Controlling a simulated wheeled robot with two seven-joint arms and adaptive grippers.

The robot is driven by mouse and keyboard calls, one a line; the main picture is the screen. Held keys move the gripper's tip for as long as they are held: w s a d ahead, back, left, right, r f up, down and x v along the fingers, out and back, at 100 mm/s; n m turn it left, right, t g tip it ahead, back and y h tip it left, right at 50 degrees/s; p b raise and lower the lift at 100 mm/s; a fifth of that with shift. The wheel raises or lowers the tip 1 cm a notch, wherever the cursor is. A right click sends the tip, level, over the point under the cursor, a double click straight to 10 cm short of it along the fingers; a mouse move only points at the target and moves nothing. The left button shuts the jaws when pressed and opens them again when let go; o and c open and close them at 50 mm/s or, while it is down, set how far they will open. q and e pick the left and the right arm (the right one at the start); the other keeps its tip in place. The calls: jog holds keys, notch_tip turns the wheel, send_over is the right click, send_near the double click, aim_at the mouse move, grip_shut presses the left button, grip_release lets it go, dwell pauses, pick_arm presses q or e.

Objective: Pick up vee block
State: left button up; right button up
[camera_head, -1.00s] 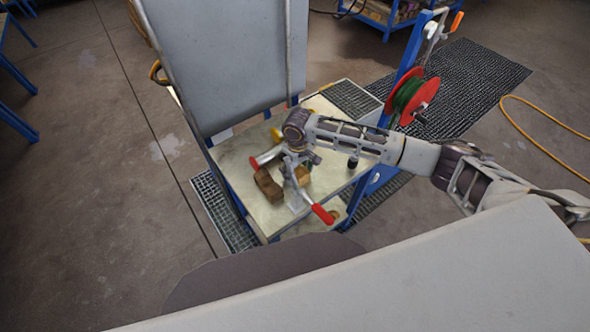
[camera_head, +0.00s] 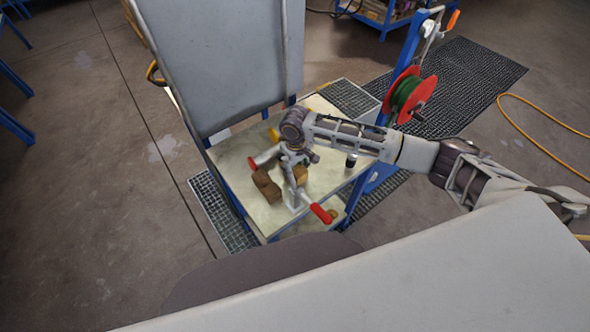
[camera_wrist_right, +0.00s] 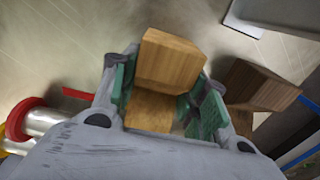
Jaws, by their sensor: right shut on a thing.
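A light brown wooden block, which I take to be the vee block (camera_head: 300,175), is at the worktable, partly hidden by my right gripper (camera_head: 296,160) in the head view. In the right wrist view the wooden block (camera_wrist_right: 172,62) sits between the green-padded fingers of the right gripper (camera_wrist_right: 165,88), which is shut on it. Its lower part shows deeper between the fingers. I cannot tell whether it is clear of the tabletop. A second, darker wooden block (camera_head: 266,185) lies just left of it and also shows in the right wrist view (camera_wrist_right: 260,86). My left gripper is not in view.
The pale worktable (camera_head: 232,160) has a tall grey panel (camera_head: 225,65) at its back. A red-handled metal tool (camera_head: 322,214) lies at its front, and a silver cylinder with a red end (camera_head: 264,157) is beside the gripper. A red reel (camera_head: 408,95) stands at right.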

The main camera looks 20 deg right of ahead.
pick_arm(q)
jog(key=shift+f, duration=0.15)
pick_arm(e)
jog(key=shift+r, duration=4.8)
